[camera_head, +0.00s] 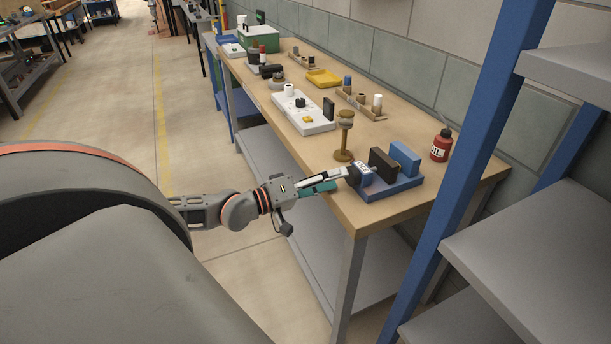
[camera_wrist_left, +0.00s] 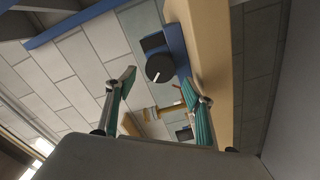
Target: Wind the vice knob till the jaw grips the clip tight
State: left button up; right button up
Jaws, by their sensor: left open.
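The vice stands at the bench's near right corner in the head view, on a blue base (camera_head: 400,187). It has a dark brown block (camera_head: 383,165) and a blue block (camera_head: 405,158) behind it. Its dark round knob (camera_head: 353,177) faces my left gripper (camera_head: 339,179). In the left wrist view the black knob (camera_wrist_left: 159,68) with a white mark shows just beyond the tips of my left gripper (camera_wrist_left: 158,83). The gripper is open, and I cannot tell whether it touches the knob. I cannot make out the clip. My right gripper is not in view.
A brass-coloured stand (camera_head: 344,140) is close behind the vice, and a red oil bottle (camera_head: 441,146) is to its right. A white panel (camera_head: 303,112) and a yellow tray (camera_head: 323,78) lie farther along the bench. A blue rack post (camera_head: 480,130) rises at right.

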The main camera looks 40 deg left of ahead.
pick_arm(q)
jog(key=v, duration=0.8)
jog(key=shift+s, duration=0.1)
dwell(0.7)
